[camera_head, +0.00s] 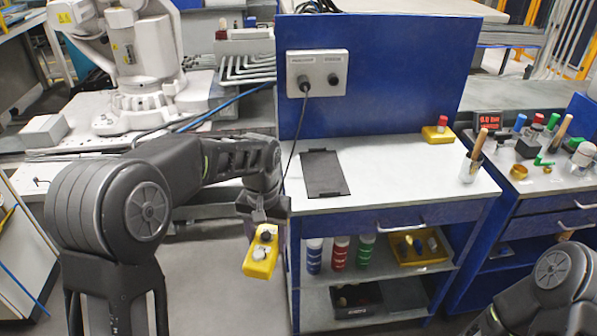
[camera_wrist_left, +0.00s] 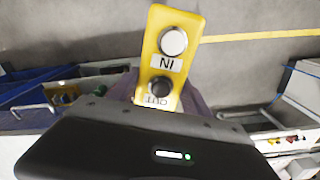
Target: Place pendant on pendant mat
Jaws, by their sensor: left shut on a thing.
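The yellow pendant (camera_head: 261,255) has one dark and one pale button and hangs tilted from my left gripper (camera_head: 263,217), left of the workbench's front edge. My left gripper is shut on it. The left wrist view shows the pendant's face (camera_wrist_left: 168,62) with a white button, a black button and labels, over the floor. The dark pendant mat (camera_head: 323,174) lies bare on the left part of the white bench top, up and right of the gripper. The fingertips are partly hidden. My right arm shows at the lower right, but its gripper is out of view.
A socket box (camera_head: 317,73) with a hanging black cable is on the blue panel behind the mat. A tool cup (camera_head: 471,167) and a yellow box with a red button (camera_head: 438,132) stand at the bench's right. Shelves below hold bottles (camera_head: 340,252) and bins.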

